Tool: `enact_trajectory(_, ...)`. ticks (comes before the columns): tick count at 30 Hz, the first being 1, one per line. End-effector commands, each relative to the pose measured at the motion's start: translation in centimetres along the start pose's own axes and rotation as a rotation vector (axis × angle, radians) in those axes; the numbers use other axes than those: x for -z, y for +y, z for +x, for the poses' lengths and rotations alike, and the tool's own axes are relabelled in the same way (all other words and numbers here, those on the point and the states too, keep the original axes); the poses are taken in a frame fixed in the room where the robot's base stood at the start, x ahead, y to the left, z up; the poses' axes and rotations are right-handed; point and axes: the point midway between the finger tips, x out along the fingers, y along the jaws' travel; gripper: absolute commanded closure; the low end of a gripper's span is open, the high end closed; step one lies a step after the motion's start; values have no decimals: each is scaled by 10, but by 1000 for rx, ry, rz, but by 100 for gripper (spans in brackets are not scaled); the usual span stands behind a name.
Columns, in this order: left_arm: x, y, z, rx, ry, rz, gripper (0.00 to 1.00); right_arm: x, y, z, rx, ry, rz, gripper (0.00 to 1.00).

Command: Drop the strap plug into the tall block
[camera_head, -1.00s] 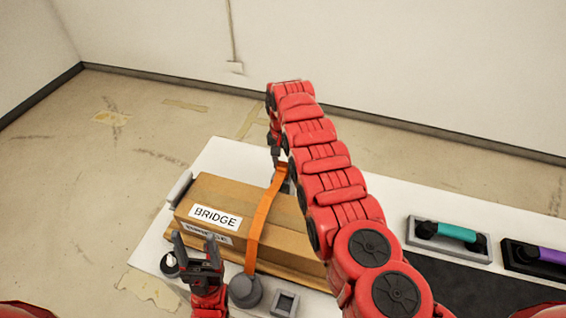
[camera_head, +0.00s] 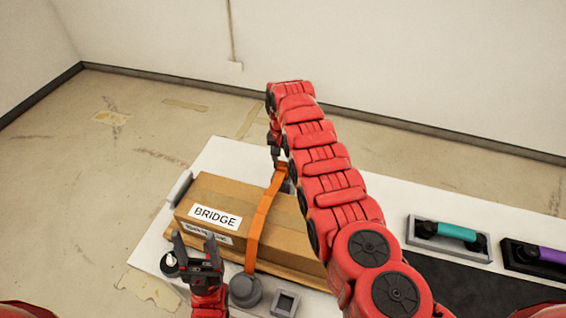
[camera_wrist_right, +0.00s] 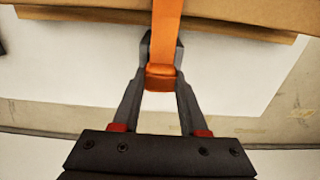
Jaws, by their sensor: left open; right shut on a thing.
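The orange strap (camera_head: 262,222) runs from a round grey anchor (camera_head: 245,290) up over the cardboard box (camera_head: 285,225) labelled BRIDGE to the far side. My right gripper (camera_head: 279,165) is shut on the strap's orange end plug (camera_wrist_right: 161,78), just beyond the box's far side. My left gripper (camera_head: 194,238) is open and empty at the near left of the box. A grey block with a square opening (camera_head: 285,303) stands right of the anchor; I cannot tell whether it is the tall block. My right arm hides part of the far side.
A white table (camera_head: 222,154) carries everything. A small dark round thing with a white top (camera_head: 170,262) is left of my left gripper. A grey bar (camera_head: 180,188) lies at the box's left end. Teal-handled (camera_head: 450,232) and purple-handled (camera_head: 548,256) pieces stand at right.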

Motion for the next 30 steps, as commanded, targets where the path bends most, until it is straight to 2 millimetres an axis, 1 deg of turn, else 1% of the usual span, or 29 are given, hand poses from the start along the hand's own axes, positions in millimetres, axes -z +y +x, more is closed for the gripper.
enact_trajectory(22,-2,0,-11,0,0,0,38,0,0,13,0,0,0,100)
enact_trajectory(23,-2,0,-10,0,0,0,38,0,0,12,0,1,0,52)
enact_trajectory(24,-2,0,-10,0,0,0,38,0,0,12,0,1,0,45)
enact_trajectory(30,-2,0,-10,0,0,0,38,0,0,12,0,0,0,45)
